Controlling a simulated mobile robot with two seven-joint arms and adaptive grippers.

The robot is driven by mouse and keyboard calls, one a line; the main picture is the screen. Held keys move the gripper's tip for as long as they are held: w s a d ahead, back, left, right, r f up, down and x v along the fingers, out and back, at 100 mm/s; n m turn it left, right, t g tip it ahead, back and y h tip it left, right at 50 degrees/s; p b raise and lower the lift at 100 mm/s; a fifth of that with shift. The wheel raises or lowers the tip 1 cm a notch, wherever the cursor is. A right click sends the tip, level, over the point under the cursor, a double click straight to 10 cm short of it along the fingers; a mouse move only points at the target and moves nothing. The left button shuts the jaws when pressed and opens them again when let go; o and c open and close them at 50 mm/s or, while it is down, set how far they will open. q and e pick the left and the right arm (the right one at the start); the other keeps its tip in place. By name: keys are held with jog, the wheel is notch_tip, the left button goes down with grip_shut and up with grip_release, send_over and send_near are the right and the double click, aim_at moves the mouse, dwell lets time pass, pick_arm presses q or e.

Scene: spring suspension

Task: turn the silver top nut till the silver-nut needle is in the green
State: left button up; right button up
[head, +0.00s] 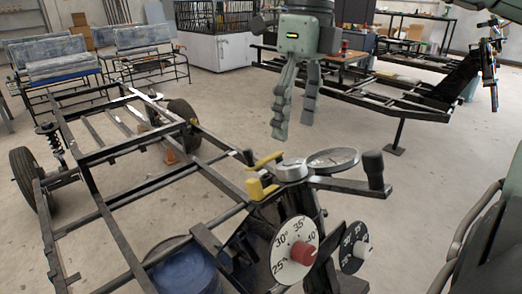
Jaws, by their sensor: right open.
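A silver round part (291,171), which looks like the silver top nut, sits on top of the dark stand between yellow handles (262,176). A round gauge (333,160) lies right beside it, seen at a shallow angle; its needle and any green zone are too small to read. My right gripper (292,130) hangs above and behind the silver part, fingers pointing down. It is open and empty, apart from the nut. My left gripper is not in view.
A white dial with a red knob (294,254) and a black dial (354,248) face forward below. A black-knobbed bar (350,184) sticks out right. A black frame with wheels (110,205) fills the left. A blue drum (184,276) stands below.

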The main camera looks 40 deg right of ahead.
aim_at(291, 163)
jog(key=shift+r, duration=0.1)
jog(key=shift+f, duration=0.3)
jog(key=f, duration=0.6)
jog(key=shift+s+a, duration=0.1)
jog(key=shift+a, duration=0.1)
jog(key=shift+f, duration=0.55)
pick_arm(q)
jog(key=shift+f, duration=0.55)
pick_arm(e)
jog(key=shift+c, duration=0.2)
jog(key=c, duration=1.1)
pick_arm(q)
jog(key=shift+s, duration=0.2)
